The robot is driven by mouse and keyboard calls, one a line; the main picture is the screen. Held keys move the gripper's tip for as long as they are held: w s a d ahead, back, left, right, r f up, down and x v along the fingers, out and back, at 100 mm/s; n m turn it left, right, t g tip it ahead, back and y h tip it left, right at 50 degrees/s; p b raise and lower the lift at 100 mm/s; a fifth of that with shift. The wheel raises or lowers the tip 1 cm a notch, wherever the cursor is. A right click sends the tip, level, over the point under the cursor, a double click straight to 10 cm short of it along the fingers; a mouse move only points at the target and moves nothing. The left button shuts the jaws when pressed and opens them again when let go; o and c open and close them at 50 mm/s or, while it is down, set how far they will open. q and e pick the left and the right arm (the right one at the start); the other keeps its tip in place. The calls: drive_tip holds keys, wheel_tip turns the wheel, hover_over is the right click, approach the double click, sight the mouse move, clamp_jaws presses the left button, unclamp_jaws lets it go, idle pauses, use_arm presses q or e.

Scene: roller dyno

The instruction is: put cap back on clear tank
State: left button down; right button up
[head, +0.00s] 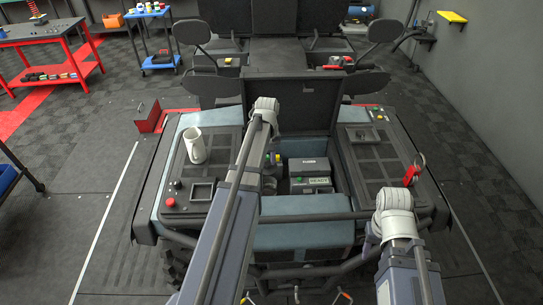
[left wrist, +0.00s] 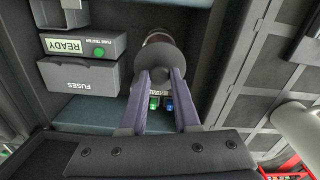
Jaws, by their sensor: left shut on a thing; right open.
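My left gripper (left wrist: 160,78) is shut on a round grey cap (left wrist: 158,60), seen in the left wrist view. A rounded body with a dark red and pale band (left wrist: 157,38) shows just beyond the cap. It may be the clear tank, but the cap hides most of it, and I cannot tell whether they touch. In the head view my left arm reaches over the open bay, and its wrist hides the jaws. My right gripper (head: 393,208) is at the lower right, apart from the bay; its fingers are hidden behind the wrist.
The bay holds a fuse tester marked READY (left wrist: 80,48) and a FUSES box (left wrist: 80,76). Blue and green parts (left wrist: 160,104) show between my fingers. A white mug (head: 196,146) stands on the left panel. A red tag (head: 411,174) is on the right panel. An upright lid (head: 300,105) closes off the back.

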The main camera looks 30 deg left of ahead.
sight(268, 172)
use_arm(q)
drive_tip(key=shift+f, duration=0.15)
wheel_tip(268, 172, down, 6)
drive_tip(key=b, duration=0.6)
drive_tip(key=shift+f, duration=0.1)
drive_tip(key=shift+f+b, duration=0.75)
drive_tip(key=shift+b, duration=0.2)
idle(2.0)
drive_tip(key=shift+c, duration=0.4)
unclamp_jaws()
idle(0.4)
drive_tip(key=shift+r+p, duration=3.55)
drive_tip(key=shift+p, duration=0.05)
